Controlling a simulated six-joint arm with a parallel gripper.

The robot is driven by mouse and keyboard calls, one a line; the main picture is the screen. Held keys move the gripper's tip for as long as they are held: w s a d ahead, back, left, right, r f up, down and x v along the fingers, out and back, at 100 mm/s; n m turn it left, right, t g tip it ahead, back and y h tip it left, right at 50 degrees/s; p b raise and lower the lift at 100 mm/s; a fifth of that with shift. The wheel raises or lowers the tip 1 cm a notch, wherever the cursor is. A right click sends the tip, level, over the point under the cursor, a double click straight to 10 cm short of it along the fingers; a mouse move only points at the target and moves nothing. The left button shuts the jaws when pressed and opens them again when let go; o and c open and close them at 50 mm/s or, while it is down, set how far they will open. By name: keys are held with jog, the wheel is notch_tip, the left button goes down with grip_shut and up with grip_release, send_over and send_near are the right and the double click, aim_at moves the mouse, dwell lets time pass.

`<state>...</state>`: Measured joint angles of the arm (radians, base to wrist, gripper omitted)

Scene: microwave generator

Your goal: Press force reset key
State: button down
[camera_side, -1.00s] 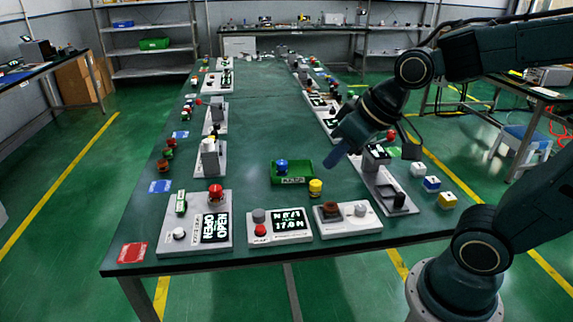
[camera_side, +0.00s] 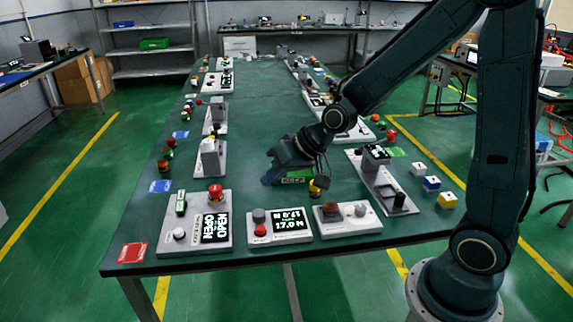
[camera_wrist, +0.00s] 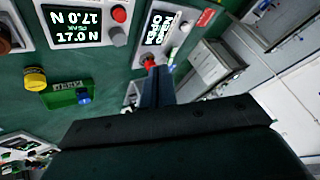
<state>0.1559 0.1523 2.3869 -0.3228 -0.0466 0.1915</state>
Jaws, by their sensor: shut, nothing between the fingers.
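The force gauge panel (camera_side: 282,238) stands near the table's front edge, with a lit screen (camera_side: 290,219) reading 17.0 N, a grey button (camera_side: 258,215) and a red button (camera_side: 260,230). No legible label shows which is the reset key. In the wrist view the screen (camera_wrist: 73,26) is at upper left, with the red button (camera_wrist: 119,14) and grey button (camera_wrist: 119,37) beside it.
The green tray (camera_side: 308,180) is partly hidden by my gripper. A yellow cylinder (camera_side: 315,188) stands beside it. A panel with an OPEN screen (camera_side: 215,227) and red mushroom button (camera_side: 215,190) is left of the gauge, a panel with a brown knob (camera_side: 330,208) right. The table's middle is clear.

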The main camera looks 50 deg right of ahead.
jog(key=m, duration=0.2)
send_over(264, 229)
jog(key=shift+t, duration=0.4)
notch_tip(264, 229, down, 6)
jog(key=shift+r, duration=0.25)
jog(key=shift+f, duration=0.2)
jog(key=shift+f, duration=4.2)
jog(key=shift+f, duration=1)
jog(key=shift+r, duration=1)
